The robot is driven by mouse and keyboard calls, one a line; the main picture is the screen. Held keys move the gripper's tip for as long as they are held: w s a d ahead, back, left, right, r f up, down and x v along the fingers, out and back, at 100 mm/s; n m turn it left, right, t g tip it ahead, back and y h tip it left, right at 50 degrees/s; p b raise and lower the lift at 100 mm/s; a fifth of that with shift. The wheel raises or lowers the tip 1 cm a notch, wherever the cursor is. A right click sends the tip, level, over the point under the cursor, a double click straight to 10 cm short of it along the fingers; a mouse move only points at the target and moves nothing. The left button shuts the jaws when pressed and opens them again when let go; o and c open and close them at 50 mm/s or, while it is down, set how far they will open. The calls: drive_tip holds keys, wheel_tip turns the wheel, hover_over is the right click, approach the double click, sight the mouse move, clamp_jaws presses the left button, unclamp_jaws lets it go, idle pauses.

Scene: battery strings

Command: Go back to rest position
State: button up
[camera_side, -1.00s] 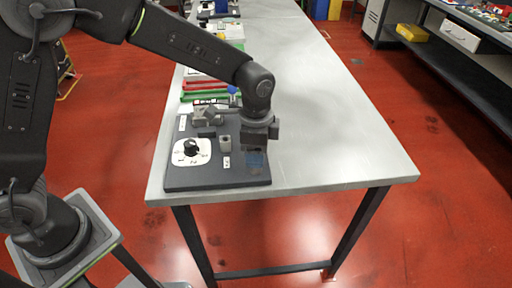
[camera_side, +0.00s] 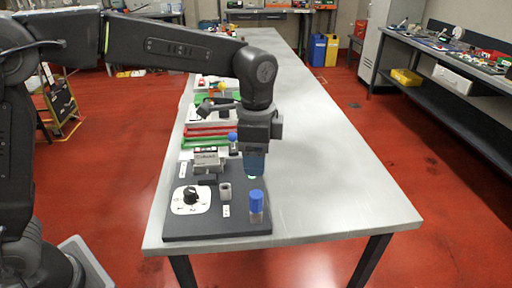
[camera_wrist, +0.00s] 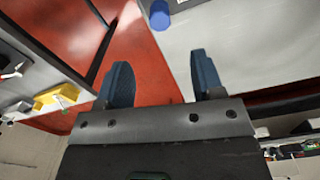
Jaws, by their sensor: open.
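My gripper (camera_side: 254,170) hangs from my arm above the right side of the dark board, behind a small blue-capped cylinder (camera_side: 257,203). In the wrist view my gripper (camera_wrist: 162,78) shows two blue fingers spread apart with nothing between them. The cylinder stands upright near the board's front right corner, apart from the fingers. Its blue cap also shows at the top edge of the wrist view (camera_wrist: 160,15).
The dark board (camera_side: 215,226) carries a dial on a white plate (camera_side: 190,199), a small grey block (camera_side: 225,191) and a grey device (camera_side: 207,160). Red and green strips (camera_side: 206,134) lie behind it. The grey table (camera_side: 330,170) is clear to the right.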

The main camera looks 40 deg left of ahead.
drive_tip(key=shift+r, duration=0.8)
drive_tip(key=s+a+r+n+t, duration=0.3)
drive_tip(key=s+a+r+n, duration=0.2)
drive_tip(key=s+a, duration=0.4)
drive_tip(key=s+a+f+n+t, duration=0.2)
drive_tip(key=s+a+n, duration=0.3)
drive_tip(key=s, duration=0.6)
drive_tip(key=shift+a+f+n+t, duration=0.15)
drive_tip(key=shift+f+n+t, duration=0.15)
drive_tip(key=shift+f+n, duration=0.5)
